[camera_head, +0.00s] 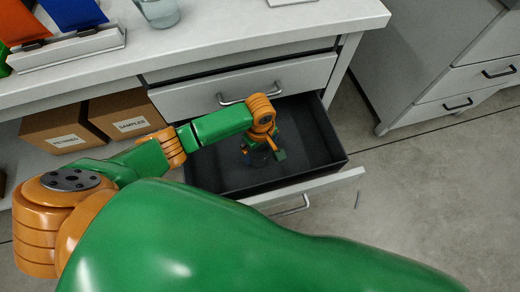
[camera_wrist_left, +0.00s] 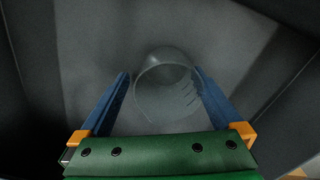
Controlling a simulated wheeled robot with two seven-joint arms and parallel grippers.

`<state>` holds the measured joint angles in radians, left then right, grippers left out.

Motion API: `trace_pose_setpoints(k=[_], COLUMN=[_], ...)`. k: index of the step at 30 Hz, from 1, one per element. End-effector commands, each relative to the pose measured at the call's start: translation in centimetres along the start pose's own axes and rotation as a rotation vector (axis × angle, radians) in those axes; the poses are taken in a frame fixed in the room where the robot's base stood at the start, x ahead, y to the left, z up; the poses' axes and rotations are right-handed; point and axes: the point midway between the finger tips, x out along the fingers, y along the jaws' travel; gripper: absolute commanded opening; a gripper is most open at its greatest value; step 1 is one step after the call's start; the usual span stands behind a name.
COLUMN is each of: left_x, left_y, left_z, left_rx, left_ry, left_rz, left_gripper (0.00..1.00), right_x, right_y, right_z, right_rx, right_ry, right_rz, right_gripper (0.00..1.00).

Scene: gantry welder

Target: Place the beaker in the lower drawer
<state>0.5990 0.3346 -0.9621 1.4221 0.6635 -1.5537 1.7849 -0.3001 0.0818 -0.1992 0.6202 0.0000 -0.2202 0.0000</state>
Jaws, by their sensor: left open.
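The lower drawer (camera_head: 325,168) is pulled open and dark inside. A clear glass beaker (camera_wrist_left: 165,85) stands on the drawer floor in the left wrist view, between the two blue fingers of my left gripper (camera_wrist_left: 162,88). The fingers are spread, one on each side of the beaker, and I see gaps beside it. In the head view my left gripper (camera_head: 264,153) points down into the drawer, and the beaker is mostly hidden behind it. My right gripper is not in view.
The upper drawer (camera_head: 195,97) above is shut. On the bench top (camera_head: 220,30) stand another glass vessel (camera_head: 158,10) and a rack (camera_head: 70,48) with coloured items. Cardboard boxes (camera_head: 60,125) sit on the shelf at left.

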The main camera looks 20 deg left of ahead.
Motion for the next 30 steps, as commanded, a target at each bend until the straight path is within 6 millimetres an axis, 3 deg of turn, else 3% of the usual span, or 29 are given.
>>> trace_pose_setpoints(k=[6, 12, 30], left_x=[-6.8, -10.6, -11.2], left_y=[0.1, 0.1, 0.0], left_z=[0.0, 0.0, 0.0], left_rx=[0.000, -0.001, -0.001], left_ry=[-0.001, -0.001, -0.001], left_rz=[0.004, 0.003, 0.001], left_gripper=[1.00, 1.00, 1.00], right_x=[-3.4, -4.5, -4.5], right_y=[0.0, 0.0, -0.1], right_z=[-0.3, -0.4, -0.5], right_rx=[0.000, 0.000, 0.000], right_ry=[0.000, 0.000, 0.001], right_rz=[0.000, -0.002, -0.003], right_gripper=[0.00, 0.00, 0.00])
